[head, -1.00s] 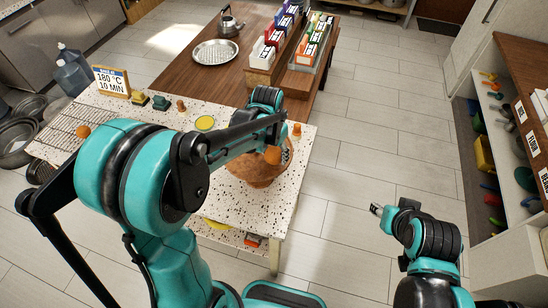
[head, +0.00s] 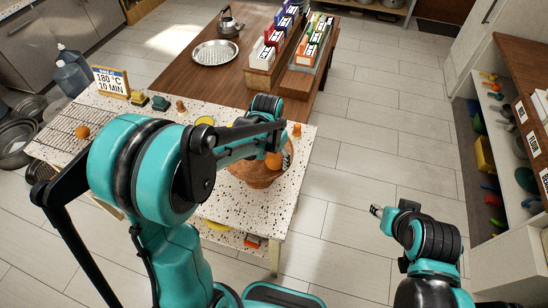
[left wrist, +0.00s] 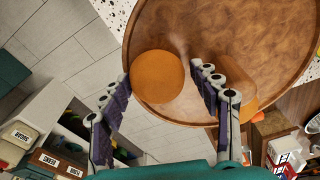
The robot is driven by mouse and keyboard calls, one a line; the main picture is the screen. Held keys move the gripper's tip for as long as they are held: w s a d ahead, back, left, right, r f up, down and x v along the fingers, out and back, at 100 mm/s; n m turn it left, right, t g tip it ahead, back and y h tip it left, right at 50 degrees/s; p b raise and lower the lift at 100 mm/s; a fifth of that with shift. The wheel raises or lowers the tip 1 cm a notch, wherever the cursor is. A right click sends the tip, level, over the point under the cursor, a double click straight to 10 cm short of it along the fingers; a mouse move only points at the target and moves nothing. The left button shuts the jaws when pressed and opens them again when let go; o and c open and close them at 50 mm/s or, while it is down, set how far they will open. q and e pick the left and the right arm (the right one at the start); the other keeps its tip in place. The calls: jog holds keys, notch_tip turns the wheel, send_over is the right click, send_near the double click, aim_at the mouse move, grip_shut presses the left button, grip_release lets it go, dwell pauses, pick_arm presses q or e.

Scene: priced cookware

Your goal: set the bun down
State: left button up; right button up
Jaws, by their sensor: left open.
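An orange-brown round bun (head: 273,160) shows at the brown bowl (head: 256,178) on the speckled table, below my left forearm. In the left wrist view the bun (left wrist: 157,77) lies between the spread fingers of my left gripper (left wrist: 164,75), overlapping the rim of the bowl (left wrist: 225,35). The left gripper is open; I cannot tell whether a finger touches the bun, or exactly what it rests on. A second orange shape (left wrist: 240,108) is partly hidden behind the right-hand finger. My right gripper (head: 376,210) is over the floor, too small to judge.
Another orange round item (head: 82,131) sits on the wire rack (head: 62,128) at left. A temperature sign (head: 111,81), a yellow disc (head: 205,121) and small pieces stand on the table. A brown counter behind holds a metal tray (head: 214,52) and boxes. Floor at right is clear.

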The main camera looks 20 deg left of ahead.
pick_arm(q)
notch_tip(320, 180, up, 12)
jog(key=s+p, duration=0.1)
jog(key=p, duration=0.1)
jog(key=n+t, duration=0.2)
jog(key=t, duration=0.1)
send_near(272, 160)
jog(key=s+a+r, duration=0.1)
jog(key=s+r, duration=0.4)
jog(key=shift+s+a+f+n+t, duration=0.25)
jog(key=shift+s+f+t, duration=0.15)
jog(key=shift+s, duration=0.5)
jog(key=shift+s+a+f+n+t, duration=0.15)
jog(key=shift+s+f+n+t, duration=0.1)
jog(key=shift+s+t, duration=0.5)
jog(key=shift+s+a+f+n+t, duration=0.25)
jog(key=shift+s+f, duration=0.1)
jog(key=shift+s, duration=0.75)
jog(key=shift+f, duration=0.1)
